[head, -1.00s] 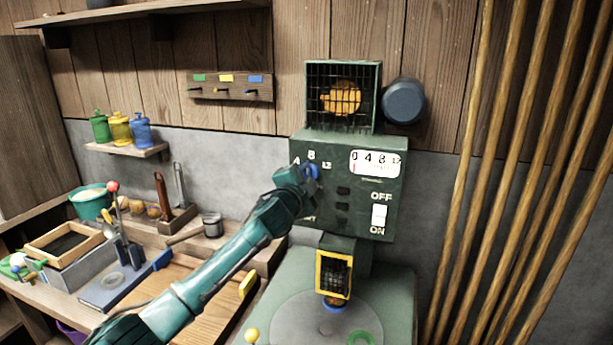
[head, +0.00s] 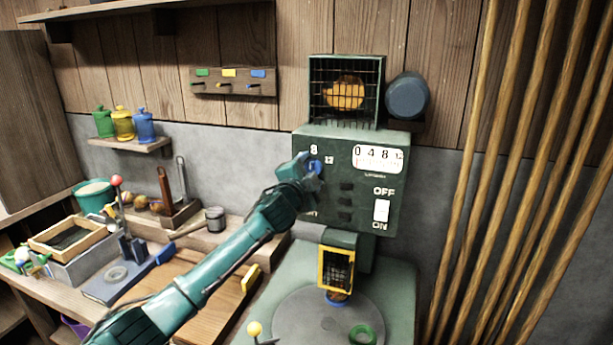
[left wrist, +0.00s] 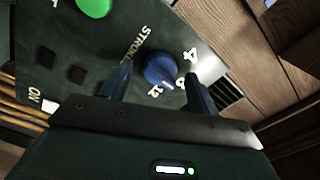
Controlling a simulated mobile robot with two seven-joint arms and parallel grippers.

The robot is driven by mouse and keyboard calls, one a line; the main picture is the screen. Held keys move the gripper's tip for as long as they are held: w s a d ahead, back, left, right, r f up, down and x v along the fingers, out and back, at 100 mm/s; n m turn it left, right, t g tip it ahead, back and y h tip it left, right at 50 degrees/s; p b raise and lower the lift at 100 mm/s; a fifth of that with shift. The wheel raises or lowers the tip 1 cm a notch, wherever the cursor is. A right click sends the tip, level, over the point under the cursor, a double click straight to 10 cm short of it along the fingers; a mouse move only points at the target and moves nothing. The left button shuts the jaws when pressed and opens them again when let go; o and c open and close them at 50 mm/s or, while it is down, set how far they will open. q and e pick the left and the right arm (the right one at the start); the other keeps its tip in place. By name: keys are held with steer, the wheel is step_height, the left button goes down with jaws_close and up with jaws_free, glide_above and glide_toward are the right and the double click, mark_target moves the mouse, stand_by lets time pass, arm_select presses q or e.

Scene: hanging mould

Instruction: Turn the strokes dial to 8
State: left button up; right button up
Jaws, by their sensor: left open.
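The blue strokes dial (head: 315,167) is on the front panel of the green machine (head: 345,225). In the left wrist view the dial (left wrist: 160,70) shows between my fingers, with white 4, 8 and 12 around it and the STROKES lettering on one side. Its white mark appears to point between 8 and 12; the exact setting is hard to read. My left gripper (head: 304,168) is open at the dial, one finger on each side (left wrist: 158,73). I cannot tell whether the fingers touch it. My right gripper is not in view.
A white scale (head: 379,159) reading 0 to 12 and a white OFF/ON switch (head: 381,210) are right of the dial. A green knob (left wrist: 95,5) shows in the left wrist view. A yellow-framed grille (head: 336,269) sits below. Wooden poles (head: 500,170) stand at the right.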

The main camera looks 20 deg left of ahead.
arm_select(q)
steer(key=s+b, duration=0.2)
steer(key=s, duration=1.1)
steer(key=shift+a, duration=0.25)
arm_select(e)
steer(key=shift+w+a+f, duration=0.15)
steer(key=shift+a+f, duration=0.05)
arm_select(q)
steer(key=shift+f, duration=0.1)
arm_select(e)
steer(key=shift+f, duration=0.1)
arm_select(q)
steer(key=s+d+f+n+g+h, duration=0.1)
steer(key=s+d+f+n+g, duration=0.1)
steer(key=s+f, duration=0.6)
steer(key=s+d+f+n+g+h, duration=0.1)
steer(key=s+d+f+n+g, duration=0.15)
steer(key=f, duration=0.85)
steer(key=s+d+f+n+g, duration=0.1)
steer(key=s+d+f+n, duration=0.1)
steer(key=s+f, duration=0.6)
steer(key=s+f+n+g, duration=0.2)
steer(key=s+f+n, duration=0.2)
steer(key=s+f, duration=0.6)
steer(key=s, duration=0.2)
steer(key=shift+s+f, duration=0.25)
steer(key=shift+s, duration=0.15)
steer(key=shift+a, duration=0.1)
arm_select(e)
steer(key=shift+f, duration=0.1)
